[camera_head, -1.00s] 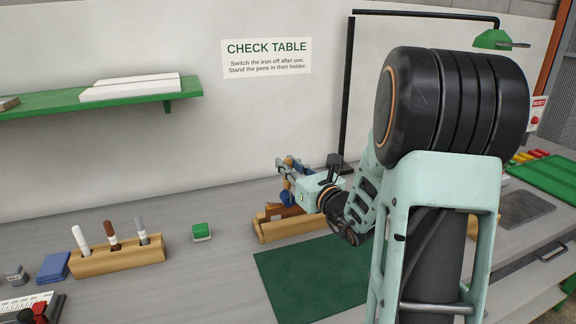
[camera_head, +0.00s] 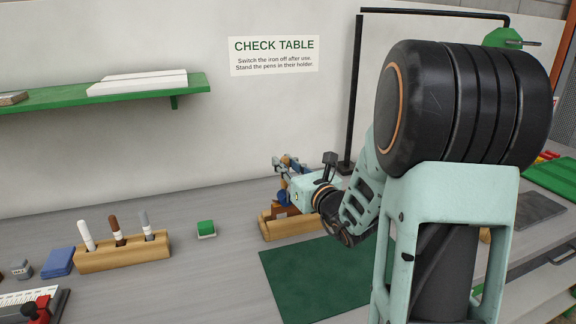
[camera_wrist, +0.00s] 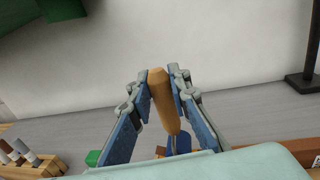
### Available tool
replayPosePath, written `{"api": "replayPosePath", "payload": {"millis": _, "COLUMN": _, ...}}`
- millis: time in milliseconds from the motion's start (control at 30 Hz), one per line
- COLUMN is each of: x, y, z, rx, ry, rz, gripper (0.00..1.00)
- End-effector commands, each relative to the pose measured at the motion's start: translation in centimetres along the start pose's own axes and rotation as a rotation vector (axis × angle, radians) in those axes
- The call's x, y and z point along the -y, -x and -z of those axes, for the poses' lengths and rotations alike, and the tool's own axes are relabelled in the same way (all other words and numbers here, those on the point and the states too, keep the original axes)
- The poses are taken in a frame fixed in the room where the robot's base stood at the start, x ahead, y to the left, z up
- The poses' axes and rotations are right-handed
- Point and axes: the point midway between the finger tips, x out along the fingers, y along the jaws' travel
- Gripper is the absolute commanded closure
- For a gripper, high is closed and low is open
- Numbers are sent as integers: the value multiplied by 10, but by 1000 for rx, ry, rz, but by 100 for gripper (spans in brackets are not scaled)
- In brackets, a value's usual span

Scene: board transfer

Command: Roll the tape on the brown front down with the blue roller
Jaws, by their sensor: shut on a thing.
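My gripper (camera_head: 288,166) is shut on the wooden handle (camera_wrist: 162,100) of the blue roller, which stands between the blue-padded fingers in the wrist view. The roller's blue end (camera_head: 284,197) shows below the fingers in the head view, and partly in the wrist view (camera_wrist: 181,143). A brown piece (camera_head: 286,211), seemingly the brown front, sits in a light wooden stand (camera_head: 292,229) just below and beside the roller. My gripper hides part of it. I cannot make out the tape, nor whether the roller touches the brown piece.
A green mat (camera_head: 325,275) lies in front of the stand. A pen holder (camera_head: 122,251) with three pens and a green-topped block (camera_head: 206,229) stand to the left. A black lamp post (camera_head: 352,110) rises behind my gripper. Grey table lies clear between block and stand.

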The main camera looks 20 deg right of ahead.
Motion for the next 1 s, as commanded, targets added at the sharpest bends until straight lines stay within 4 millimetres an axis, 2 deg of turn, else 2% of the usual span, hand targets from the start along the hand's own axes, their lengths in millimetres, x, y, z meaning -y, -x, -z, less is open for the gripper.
{"api": "replayPosePath", "payload": {"millis": 633, "x": -24, "y": -4, "z": 1, "rx": -3, "ry": -1, "rz": -3, "gripper": 100}}
{"api": "replayPosePath", "payload": {"millis": 1000, "x": -12, "y": -2, "z": 0, "rx": -1, "ry": -1, "rz": -1, "gripper": 100}}
